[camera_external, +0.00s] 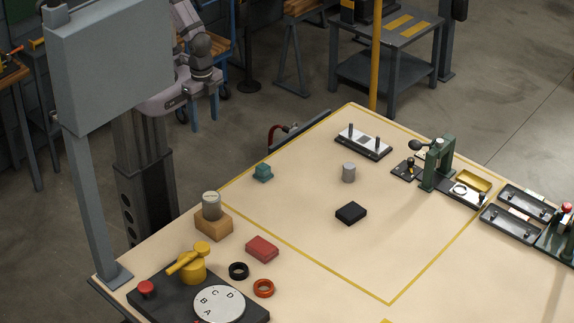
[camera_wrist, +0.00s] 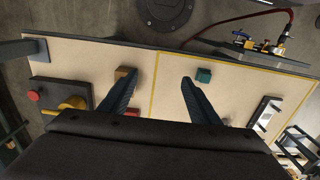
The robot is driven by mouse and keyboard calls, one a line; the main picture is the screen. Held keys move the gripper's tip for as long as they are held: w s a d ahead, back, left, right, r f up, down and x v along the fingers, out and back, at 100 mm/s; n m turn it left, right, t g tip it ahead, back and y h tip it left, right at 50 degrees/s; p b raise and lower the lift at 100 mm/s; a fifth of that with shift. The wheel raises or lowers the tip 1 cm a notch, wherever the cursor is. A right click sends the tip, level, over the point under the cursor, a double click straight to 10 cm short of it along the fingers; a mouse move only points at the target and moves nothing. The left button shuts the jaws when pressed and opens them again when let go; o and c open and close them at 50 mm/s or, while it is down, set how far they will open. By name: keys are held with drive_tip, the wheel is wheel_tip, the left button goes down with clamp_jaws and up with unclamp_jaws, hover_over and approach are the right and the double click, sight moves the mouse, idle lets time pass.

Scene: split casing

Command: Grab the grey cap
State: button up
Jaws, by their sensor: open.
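A small grey cylinder (camera_external: 348,172), which looks like the grey cap, stands upright on the table inside the yellow outline. A paler grey-beige cylinder (camera_external: 211,206) sits on a wooden block (camera_external: 214,224) to the left, outside the outline. In the wrist view my gripper (camera_wrist: 157,82) has its two fingers spread wide with nothing between them. It is well above the table. In the external view my arm is at the upper left, behind the table.
A black block (camera_external: 351,213), a teal block (camera_external: 263,172) and a red block (camera_external: 262,248) lie on the table. A white fixture (camera_external: 363,142) with two posts and a green press (camera_external: 437,165) stand beyond the grey cylinder. The middle of the outlined area is mostly clear.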

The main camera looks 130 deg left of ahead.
drive_tip(key=w+a+f+n+t+h+b, duration=0.1)
drive_tip(key=w+a+n+t+h+b, duration=0.15)
drive_tip(key=w+n+b, duration=0.6)
drive_tip(key=w+a+f+n+t+h+b, duration=0.15)
drive_tip(key=w+n+t+b, duration=0.25)
drive_tip(key=w+n+b, duration=0.45)
wheel_tip(320, 180, up, 6)
drive_tip(key=n+t+y+b, duration=0.7)
drive_tip(key=n+t+b, duration=0.4)
drive_tip(key=n+b, duration=1.1)
hover_over(344, 165)
drive_tip(key=s, duration=0.2)
drive_tip(key=m, duration=0.1)
drive_tip(key=f, duration=2.9)
drive_tip(key=shift+a+b, duration=0.3)
drive_tip(key=shift+b, duration=0.05)
drive_tip(key=shift+w+a+r+p, duration=0.1)
drive_tip(key=shift+w+a+p, duration=0.1)
drive_tip(key=shift+w, duration=1)
drive_tip(key=shift+w+a+f+p, duration=0.1)
drive_tip(key=shift+w+p, duration=0.05)
drive_tip(key=shift+w, duration=1.05)
drive_tip(key=shift+w+a+r+p, duration=0.1)
drive_tip(key=shift+w+p, duration=0.1)
drive_tip(key=shift+w, duration=1)
